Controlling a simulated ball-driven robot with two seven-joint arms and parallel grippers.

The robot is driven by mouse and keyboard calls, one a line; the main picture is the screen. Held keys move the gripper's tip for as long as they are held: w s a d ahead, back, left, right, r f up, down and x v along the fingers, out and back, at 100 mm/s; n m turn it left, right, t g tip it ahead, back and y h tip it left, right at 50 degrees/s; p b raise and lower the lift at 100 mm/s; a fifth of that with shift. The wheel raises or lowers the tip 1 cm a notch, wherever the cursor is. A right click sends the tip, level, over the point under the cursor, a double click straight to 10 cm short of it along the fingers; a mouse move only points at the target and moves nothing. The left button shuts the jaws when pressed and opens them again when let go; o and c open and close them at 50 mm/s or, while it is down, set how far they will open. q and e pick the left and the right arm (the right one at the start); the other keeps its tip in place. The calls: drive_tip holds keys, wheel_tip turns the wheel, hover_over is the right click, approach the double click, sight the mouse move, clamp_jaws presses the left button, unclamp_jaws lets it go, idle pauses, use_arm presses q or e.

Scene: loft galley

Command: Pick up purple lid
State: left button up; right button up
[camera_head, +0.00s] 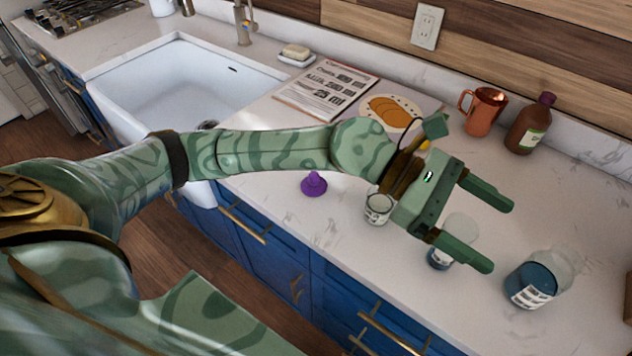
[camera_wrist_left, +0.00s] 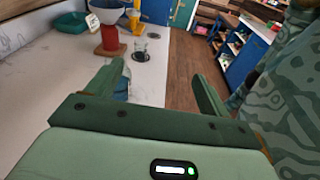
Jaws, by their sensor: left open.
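The purple lid (camera_head: 313,183), a small disc with a knob on top, lies on the pale countertop (camera_head: 272,203) near its front edge, left of a small glass jar. My left gripper (camera_head: 497,235) is open with nothing between its fingers. It is above the counter, well to the right of the lid and pointing away from it. In the left wrist view my open gripper fingers (camera_wrist_left: 164,85) point along the counter, and the lid is not seen there. My right gripper is in neither view.
A small glass jar (camera_head: 378,209) stands beside the lid. A jar with blue contents (camera_head: 440,258) and a larger one (camera_head: 532,283) stand near my fingers. A copper mug (camera_head: 482,110) and brown bottle (camera_head: 530,125) stand by the wall. The sink (camera_head: 180,85) is left.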

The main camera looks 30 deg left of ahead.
use_arm(q)
drive_tip(key=w+a+f+m+y, duration=0.3)
drive_tip(key=a+f+y, duration=0.2)
drive_tip(key=a, duration=0.1)
drive_tip(key=r+y, duration=0.1)
drive_tip(key=y, duration=1)
hover_over(314, 177)
drive_tip(key=f, duration=0.3)
drive_tip(key=f+b, duration=0.1)
drive_tip(key=f, duration=0.2)
drive_tip(key=f+b, duration=0.1)
drive_tip(key=f, duration=0.3)
drive_tip(key=shift+w, duration=0.25)
drive_tip(key=f, duration=0.2)
drive_tip(key=f+b, duration=0.1)
drive_tip(key=f, duration=0.3)
drive_tip(key=shift+w+a+b, duration=0.2)
drive_tip(key=shift+a+b, duration=0.1)
drive_tip(key=shift+r, duration=0.1)
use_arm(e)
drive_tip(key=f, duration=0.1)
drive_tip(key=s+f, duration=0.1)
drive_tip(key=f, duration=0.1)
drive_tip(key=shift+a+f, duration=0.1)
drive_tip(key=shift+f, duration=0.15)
use_arm(q)
drive_tip(key=c, duration=1)
